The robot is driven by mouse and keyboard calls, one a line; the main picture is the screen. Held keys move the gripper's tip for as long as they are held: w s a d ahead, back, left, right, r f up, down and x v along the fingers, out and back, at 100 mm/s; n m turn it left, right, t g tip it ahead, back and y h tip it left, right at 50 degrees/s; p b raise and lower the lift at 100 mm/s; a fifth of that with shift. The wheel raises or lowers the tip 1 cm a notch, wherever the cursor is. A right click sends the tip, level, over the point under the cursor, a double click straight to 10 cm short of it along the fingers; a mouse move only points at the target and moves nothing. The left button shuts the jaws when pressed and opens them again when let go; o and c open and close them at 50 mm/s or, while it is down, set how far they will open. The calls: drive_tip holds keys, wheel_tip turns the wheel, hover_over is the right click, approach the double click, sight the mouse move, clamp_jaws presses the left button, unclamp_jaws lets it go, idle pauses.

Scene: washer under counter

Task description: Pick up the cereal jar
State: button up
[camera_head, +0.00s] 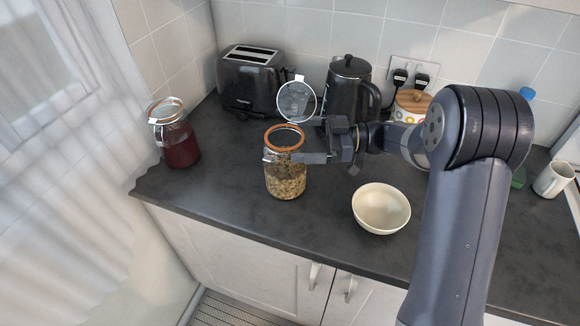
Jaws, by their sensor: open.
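The cereal jar (285,182) is a clear glass jar with an orange seal ring, part filled with grain-like cereal. It stands upright on the dark counter, and its round glass lid (297,101) is swung open above it. My gripper (307,140) comes in from the right at the height of the jar's neck, with its fingers pointing left. The near finger overlaps the front right of the jar in the picture; the other is farther back. The jaws are open, and I cannot tell whether a finger touches the glass.
A cream bowl (381,208) stands to the right of the jar. A jar of red contents (178,144) is at the left. A black toaster (250,80) and black kettle (349,90) stand behind. The counter (225,185) is clear left of the jar.

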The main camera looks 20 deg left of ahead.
drive_tip(key=shift+x, duration=1)
drive_tip(key=c, duration=1.8)
drive_tip(key=shift+r, duration=0.1)
drive_tip(key=shift+c, duration=0.6)
drive_tip(key=shift+r, duration=0.1)
